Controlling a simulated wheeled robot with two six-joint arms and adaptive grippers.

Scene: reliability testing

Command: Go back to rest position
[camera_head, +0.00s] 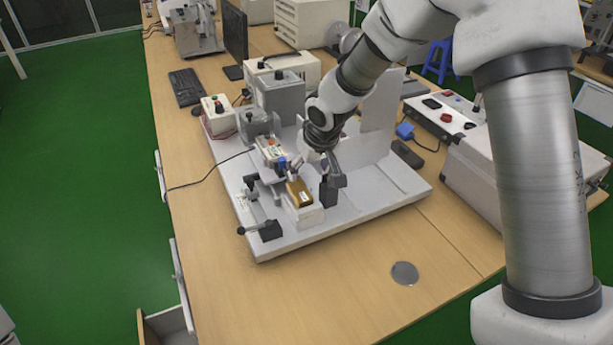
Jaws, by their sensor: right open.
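My right arm reaches in from the right side of the head view. My right gripper (333,172) is open and hangs over the test rig's light grey base plate (385,190). It is just to the right of a white block (303,213) with a gold-brown piece (299,192) on top. I see no thing between its fingers, though the fingertips are small and partly hard to make out. My left gripper and left arm are not in the head view.
The wooden table (225,285) is clear at the front, except for a grey disc (405,273). A clamp with a dark handle (262,231) stands at the plate's left. A control box (445,115) is at right. An open drawer (168,325) juts out at front left.

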